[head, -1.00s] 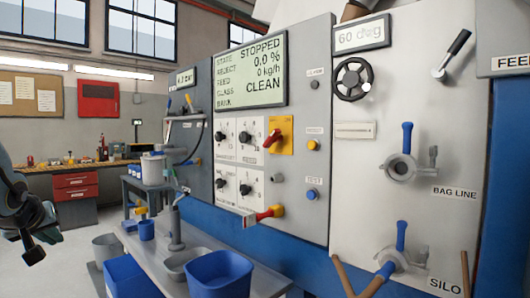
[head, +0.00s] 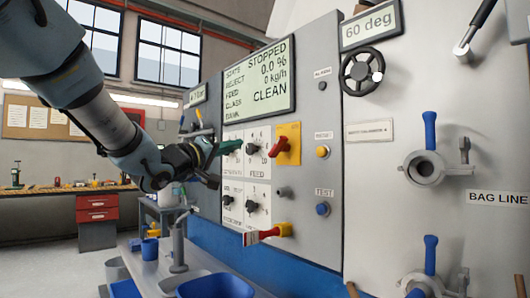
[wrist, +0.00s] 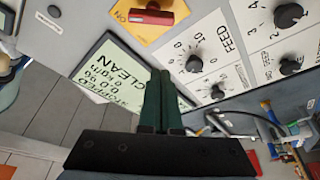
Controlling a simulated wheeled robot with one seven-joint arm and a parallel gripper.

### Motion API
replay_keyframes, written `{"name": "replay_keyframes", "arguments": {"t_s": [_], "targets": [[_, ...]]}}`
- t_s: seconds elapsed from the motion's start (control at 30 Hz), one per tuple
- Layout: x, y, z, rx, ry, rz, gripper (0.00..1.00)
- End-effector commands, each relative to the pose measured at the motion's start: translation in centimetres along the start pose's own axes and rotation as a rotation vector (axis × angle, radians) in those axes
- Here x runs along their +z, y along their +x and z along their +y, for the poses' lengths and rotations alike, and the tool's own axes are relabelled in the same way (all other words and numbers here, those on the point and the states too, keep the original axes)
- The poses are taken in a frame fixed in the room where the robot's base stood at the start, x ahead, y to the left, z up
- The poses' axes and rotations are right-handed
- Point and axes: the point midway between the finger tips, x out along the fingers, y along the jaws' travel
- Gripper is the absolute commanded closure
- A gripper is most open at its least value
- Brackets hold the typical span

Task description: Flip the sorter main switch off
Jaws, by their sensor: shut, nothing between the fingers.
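In the wrist view the shut fingers (wrist: 160,76) appear in front of the display.
Black knobs (head: 252,149) stick out near the fingers. A second red handle (head: 262,235) sits lower on the panel, with yellow (head: 323,152) and blue (head: 322,209) buttons to the right. The display (head: 260,85) reads STOPPED. A blue bin (head: 215,286) stands below.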

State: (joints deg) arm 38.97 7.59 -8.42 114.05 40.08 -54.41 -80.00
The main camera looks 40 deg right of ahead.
Motion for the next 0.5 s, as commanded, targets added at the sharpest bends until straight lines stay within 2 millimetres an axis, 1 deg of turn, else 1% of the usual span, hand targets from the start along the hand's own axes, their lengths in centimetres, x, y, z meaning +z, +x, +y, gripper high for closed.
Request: {"name": "replay_keyframes", "arguments": {"t_s": [0.17, 0.27, 0.37, 0.5], "targets": [[0.0, 0.1, -0.1, -0.002, 0.0, 0.001, 1.0], [-0.1, 0.8, 0.0, -0.002, 0.0, 0.0, 1.0], [-0.1, 2.2, 0.0, -0.002, 0.0, -0.001, 1.0], [-0.1, 4.9, 0.0, -0.002, -0.001, -0.001, 1.0]]}}
